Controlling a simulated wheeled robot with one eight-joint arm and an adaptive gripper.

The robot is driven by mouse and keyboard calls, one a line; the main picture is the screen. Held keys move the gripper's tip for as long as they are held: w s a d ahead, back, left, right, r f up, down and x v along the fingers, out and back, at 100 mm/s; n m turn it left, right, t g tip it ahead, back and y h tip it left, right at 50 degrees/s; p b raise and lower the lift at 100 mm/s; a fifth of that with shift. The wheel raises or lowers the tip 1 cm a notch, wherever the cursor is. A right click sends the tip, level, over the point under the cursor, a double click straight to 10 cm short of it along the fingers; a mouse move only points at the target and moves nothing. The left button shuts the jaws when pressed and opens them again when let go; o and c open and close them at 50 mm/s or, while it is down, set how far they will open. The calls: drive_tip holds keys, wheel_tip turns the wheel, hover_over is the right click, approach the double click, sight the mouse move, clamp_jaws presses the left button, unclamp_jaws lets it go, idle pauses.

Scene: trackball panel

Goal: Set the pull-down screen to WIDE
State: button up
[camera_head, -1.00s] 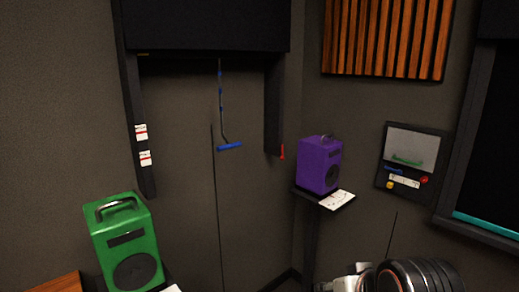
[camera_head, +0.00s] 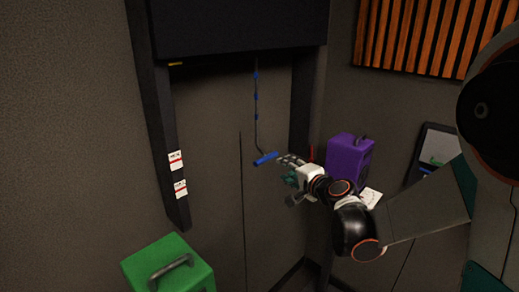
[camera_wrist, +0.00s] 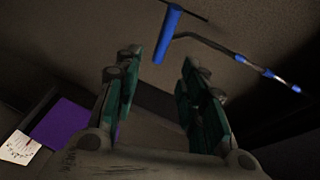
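The pull-down screen's dark housing (camera_head: 240,28) hangs at the top between two dark posts. A cord with blue bands (camera_head: 256,98) hangs from it and ends in a blue bar handle (camera_head: 265,159). The left post carries two white labels (camera_head: 176,160), too small to read. My gripper (camera_head: 287,168) is just right of the handle. In the wrist view my gripper (camera_wrist: 160,62) is open, its green fingers apart. The blue handle (camera_wrist: 168,35) shows beyond and between the fingertips, with no visible grip on it.
The right post (camera_head: 303,100) stands behind my gripper, with a red marker (camera_head: 311,152). Left of the handle is clear.

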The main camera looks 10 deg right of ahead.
sight(272, 156)
drive_tip(key=shift+m, duration=0.5)
drive_tip(key=x, duration=0.5)
drive_tip(key=d+x, duration=0.1)
drive_tip(key=x, duration=0.8)
drive_tip(key=shift+w+d+r+b, duration=0.15)
drive_tip(key=shift+w+b, duration=0.2)
drive_tip(key=shift+w, duration=0.2)
clamp_jaws()
